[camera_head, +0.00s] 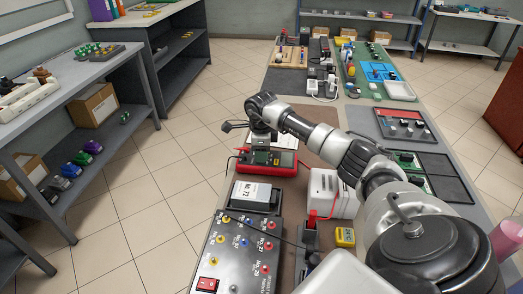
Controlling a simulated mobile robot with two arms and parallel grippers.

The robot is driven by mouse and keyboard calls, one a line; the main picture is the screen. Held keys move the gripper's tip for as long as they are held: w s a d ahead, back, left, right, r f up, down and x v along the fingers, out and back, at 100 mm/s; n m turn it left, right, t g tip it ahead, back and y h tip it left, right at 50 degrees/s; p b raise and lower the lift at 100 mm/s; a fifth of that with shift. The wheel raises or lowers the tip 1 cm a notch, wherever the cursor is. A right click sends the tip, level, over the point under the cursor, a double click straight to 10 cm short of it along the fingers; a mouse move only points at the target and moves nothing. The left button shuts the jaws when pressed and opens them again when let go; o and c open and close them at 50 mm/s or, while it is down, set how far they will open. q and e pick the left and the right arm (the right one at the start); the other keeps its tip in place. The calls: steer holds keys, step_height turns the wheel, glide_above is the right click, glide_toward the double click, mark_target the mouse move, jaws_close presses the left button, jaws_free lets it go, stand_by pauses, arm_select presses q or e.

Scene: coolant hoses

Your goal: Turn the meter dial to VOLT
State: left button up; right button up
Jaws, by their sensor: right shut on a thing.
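The meter (284,170) is a flat device with a red rim, lying on the bench in the middle of the view. A dark lead runs from its left side. My right arm reaches in from the lower right, and my right gripper (260,146) points down onto the far part of the meter. It is shut, apparently on the meter dial. The dial and its markings are hidden by the gripper, so its setting cannot be read. My left gripper is not in view.
A black box with a white label (252,192) and a grey panel with coloured sockets (240,250) lie nearer. A white case (324,190) and a small yellow meter (345,236) stand to the right. Circuit boards and blocks fill the far bench.

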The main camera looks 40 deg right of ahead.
steer(key=m+p, duration=0.1)
steer(key=m, duration=0.5)
steer(key=shift+m, duration=0.3)
stand_by(0.5)
steer(key=o, duration=0.9)
steer(key=shift+o, duration=0.2)
steer(key=shift+r, duration=0.15)
step_height(320, 180, up, 11)
steer(key=shift+a+f, duration=0.2)
steer(key=shift+a, duration=0.05)
steer(key=shift+s+a+f, duration=0.1)
steer(key=shift+f, duration=0.05)
